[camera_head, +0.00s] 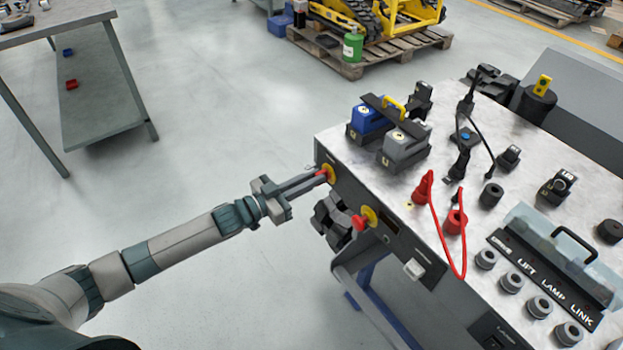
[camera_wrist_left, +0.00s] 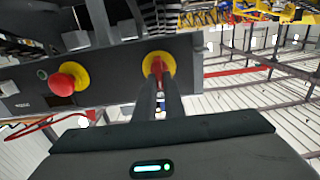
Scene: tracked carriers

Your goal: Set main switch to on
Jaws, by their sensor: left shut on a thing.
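The main switch (camera_head: 328,171) is a red handle on a yellow disc at the left end of the console's dark front panel. It also shows in the left wrist view (camera_wrist_left: 157,66). My left gripper (camera_head: 318,176) reaches in from the left and its two narrow fingers are shut on the red handle. The fingers cover part of the handle, and I cannot read its on or off marks. My right gripper is not in view.
A red mushroom button (camera_head: 360,223) on a yellow disc sits beside the switch on the same panel. A dark bulky part (camera_head: 334,220) is below the panel. The console top (camera_head: 400,181) carries battery-like blocks, cables and knobs. The floor (camera_head: 220,130) left of the console is clear.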

